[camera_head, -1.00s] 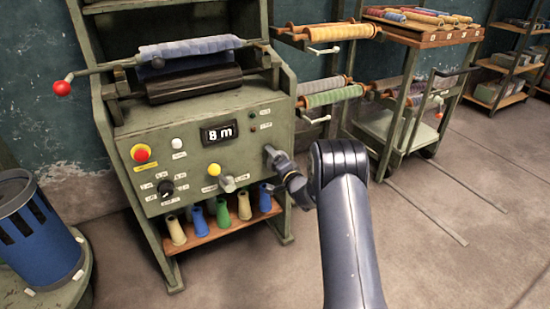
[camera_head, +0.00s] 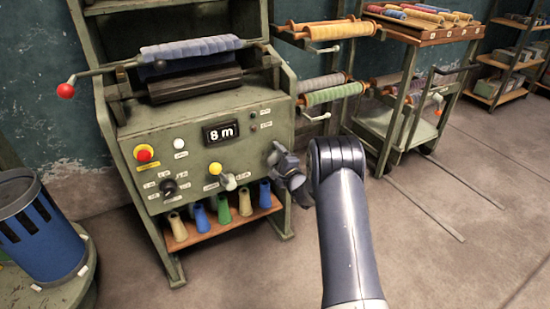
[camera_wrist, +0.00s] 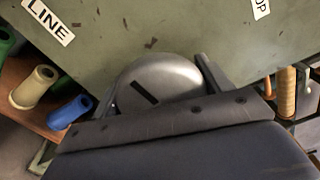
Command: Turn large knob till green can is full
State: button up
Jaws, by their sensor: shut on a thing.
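The large knob (camera_wrist: 160,78) is a round, grey metal knob with a dark bar mark, on the green machine panel (camera_head: 212,162). In the wrist view my gripper (camera_wrist: 157,84) is shut on it, a finger on each side. The lower part of the knob is hidden behind my gripper. In the head view my gripper (camera_head: 276,156) is at the right side of the panel and covers most of the knob. I see no green can, only a green cone (camera_head: 224,210) on the low shelf under the panel. The panel display (camera_head: 220,133) reads 8 m.
A blue bin (camera_head: 40,235) stands at the left. A rack of rolls (camera_head: 335,94) is at the right. Floor at lower right is clear.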

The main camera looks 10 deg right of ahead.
dwell(0.4)
jog(key=o, duration=1)
jog(key=shift+s, duration=0.1)
jog(key=p+v, duration=0.2)
jog(key=v, duration=0.8)
jog(key=shift+s+d, duration=0.15)
jog(key=shift+s, duration=0.15)
jog(key=b+x, duration=0.2)
jog(key=x, duration=0.9)
jog(key=shift+s, duration=0.1)
